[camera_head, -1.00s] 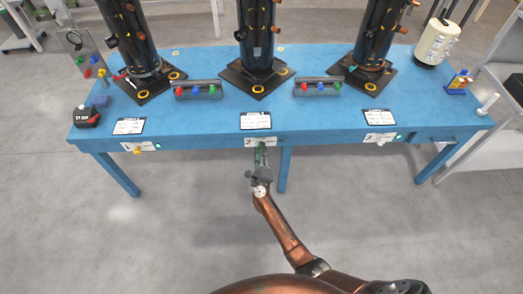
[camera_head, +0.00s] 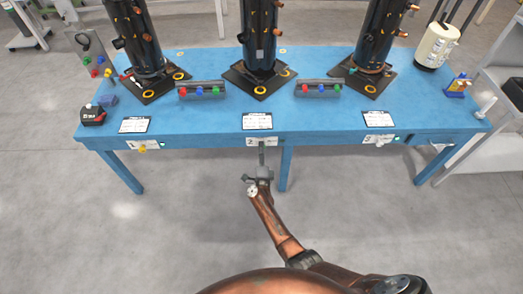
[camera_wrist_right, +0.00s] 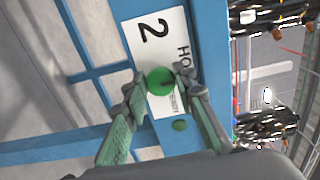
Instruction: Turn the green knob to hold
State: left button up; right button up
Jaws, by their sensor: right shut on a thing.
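The green knob (camera_wrist_right: 160,81) sits on a white plate marked 2 (camera_wrist_right: 150,38) on the table's blue front edge. My right gripper (camera_wrist_right: 160,76) is shut on this knob, with one fingertip on each side of it. The start of the word on the plate reads "HO"; the rest is partly hidden by a finger. In the head view my right gripper (camera_head: 262,150) reaches up to the middle plate (camera_head: 263,141) and hides the knob. My left gripper is not in view.
A green round spot (camera_wrist_right: 180,125) lies beside the plate. The blue table (camera_head: 215,122) carries black compressors (camera_head: 259,35) and button boxes (camera_head: 201,89). Plate 1 with a yellow knob (camera_head: 143,149) is at left, plate 3 (camera_head: 380,140) at right. Floor in front is clear.

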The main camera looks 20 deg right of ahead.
jog(key=shift+a, duration=0.15)
jog(key=o, duration=1.1)
jog(key=shift+o, duration=0.2)
